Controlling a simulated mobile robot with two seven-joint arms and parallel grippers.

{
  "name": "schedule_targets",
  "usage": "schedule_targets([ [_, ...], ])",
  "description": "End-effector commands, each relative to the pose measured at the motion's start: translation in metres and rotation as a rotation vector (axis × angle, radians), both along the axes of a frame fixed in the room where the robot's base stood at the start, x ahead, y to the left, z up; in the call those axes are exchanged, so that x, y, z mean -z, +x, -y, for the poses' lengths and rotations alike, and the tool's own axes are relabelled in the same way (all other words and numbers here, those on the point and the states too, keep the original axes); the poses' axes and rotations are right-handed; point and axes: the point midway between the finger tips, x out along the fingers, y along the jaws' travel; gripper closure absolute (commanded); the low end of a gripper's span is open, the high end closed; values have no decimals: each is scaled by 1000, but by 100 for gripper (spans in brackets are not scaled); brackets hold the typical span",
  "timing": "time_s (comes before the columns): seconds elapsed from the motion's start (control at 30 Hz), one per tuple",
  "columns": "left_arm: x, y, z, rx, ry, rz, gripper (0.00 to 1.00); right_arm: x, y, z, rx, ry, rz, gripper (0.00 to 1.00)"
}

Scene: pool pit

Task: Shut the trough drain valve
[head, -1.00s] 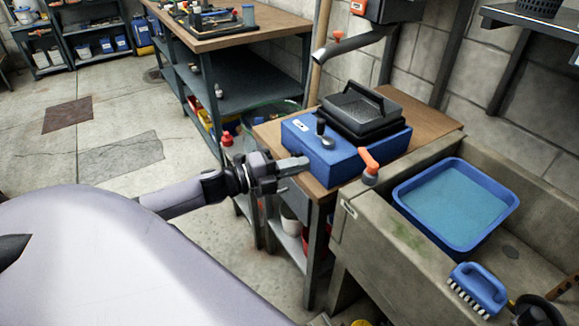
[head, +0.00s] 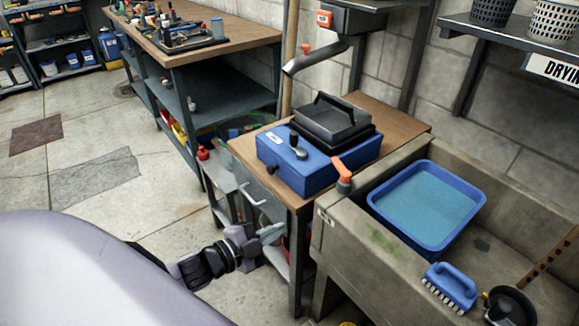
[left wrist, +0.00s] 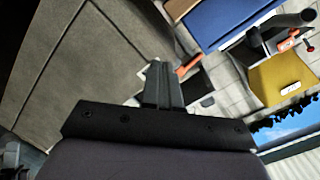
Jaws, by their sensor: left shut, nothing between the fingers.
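An orange-handled valve (head: 343,172) stands at the near left corner of the stone trough (head: 348,212), beside the bench top. Its orange lever is raised and tilted. An orange lever also shows just past my fingertips in the left wrist view (left wrist: 188,66); I cannot tell whether it is the same one. My left gripper (head: 272,234) is shut and empty. It is low in front of the bench, left of the trough and below the valve, apart from it. Its closed fingers (left wrist: 163,84) show in the left wrist view. My right gripper is not in view.
A blue box with a black tray (head: 302,160) sits on the wooden bench. A blue basin of water (head: 425,208) and a blue brush (head: 450,285) are in the trough. A grey pipe (head: 315,58) with an orange knob hangs behind.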

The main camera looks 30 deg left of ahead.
Motion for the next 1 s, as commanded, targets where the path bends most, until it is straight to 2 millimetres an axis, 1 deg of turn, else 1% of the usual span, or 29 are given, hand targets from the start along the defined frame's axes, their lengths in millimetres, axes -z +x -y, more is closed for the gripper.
schedule_targets([
  [0.03, 7, -21, 16, -63, -120, -98, 100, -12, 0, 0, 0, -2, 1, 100],
  [0.1, 23, -47, 33, -153, -268, -232, 100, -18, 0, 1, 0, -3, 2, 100],
  [0.2, 38, -82, 54, -272, -448, -398, 100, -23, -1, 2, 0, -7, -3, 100],
  [0.3, 47, -110, 70, -367, -580, -524, 100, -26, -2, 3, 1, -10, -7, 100],
  [0.4, 52, -128, 80, -428, -662, -603, 100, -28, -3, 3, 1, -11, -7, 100],
  [0.5, 54, -136, 84, -456, -698, -640, 100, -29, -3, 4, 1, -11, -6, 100],
  [0.57, 55, -137, 85, -462, -705, -648, 100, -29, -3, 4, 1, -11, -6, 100],
  [1.0, 55, -137, 85, -460, -701, -645, 100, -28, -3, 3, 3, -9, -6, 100],
])
